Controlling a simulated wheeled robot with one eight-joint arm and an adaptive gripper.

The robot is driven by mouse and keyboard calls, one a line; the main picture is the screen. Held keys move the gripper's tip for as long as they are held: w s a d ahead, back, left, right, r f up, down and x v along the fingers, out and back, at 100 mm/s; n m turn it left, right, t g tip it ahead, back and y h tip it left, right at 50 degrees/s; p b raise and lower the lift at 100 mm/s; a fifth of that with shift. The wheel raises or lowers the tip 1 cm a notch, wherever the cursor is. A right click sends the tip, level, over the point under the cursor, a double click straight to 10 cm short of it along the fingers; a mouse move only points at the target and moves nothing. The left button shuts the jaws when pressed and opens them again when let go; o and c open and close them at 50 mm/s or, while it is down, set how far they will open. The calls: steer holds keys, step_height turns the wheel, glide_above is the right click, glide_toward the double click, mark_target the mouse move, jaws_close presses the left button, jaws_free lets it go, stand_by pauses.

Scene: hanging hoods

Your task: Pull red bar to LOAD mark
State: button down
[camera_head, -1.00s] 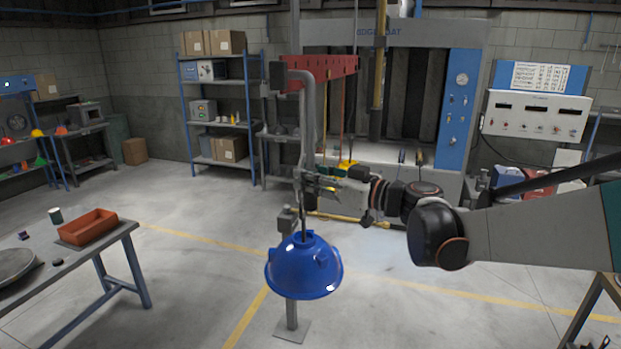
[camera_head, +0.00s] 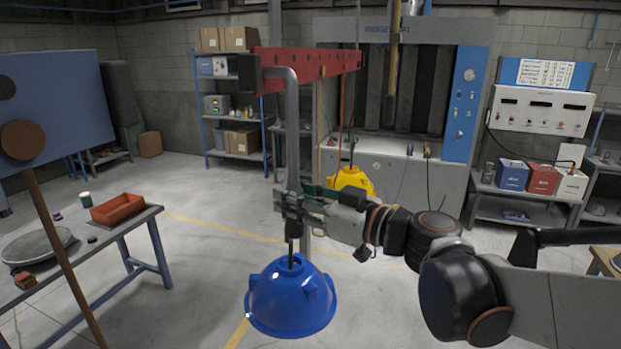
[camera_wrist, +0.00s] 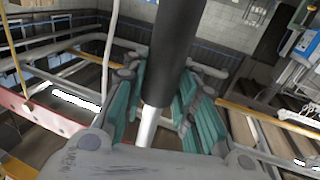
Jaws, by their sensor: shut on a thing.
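The red bar (camera_head: 315,70) is a long overhead beam with holes, its near dark end toward me in the head view. It also shows at the left of the wrist view (camera_wrist: 45,113). A grey bent pipe handle (camera_head: 292,130) comes down from its near end. My gripper (camera_head: 290,203) is shut around the handle's lower part. In the wrist view its teal fingers close around a dark cylinder (camera_wrist: 172,55) with a pale lower section. A blue hood (camera_head: 290,297) hangs below on a thin dark rod. I cannot make out a LOAD mark.
A yellow hood (camera_head: 352,181) hangs farther back before the grey booth (camera_head: 390,165). A table with an orange tray (camera_head: 118,209) stands left. Floor between is clear.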

steer(key=s+a+p, duration=0.2)
steer(key=s, duration=0.5)
steer(key=s+a+p, duration=0.2)
steer(key=s+a, duration=0.1)
steer(key=s, duration=0.5)
steer(key=shift+s+a, duration=0.2)
steer(key=shift+a, duration=0.1)
steer(key=c, duration=1.3)
jaws_free()
steer(key=shift+v, duration=6)
steer(key=shift+r, duration=0.1)
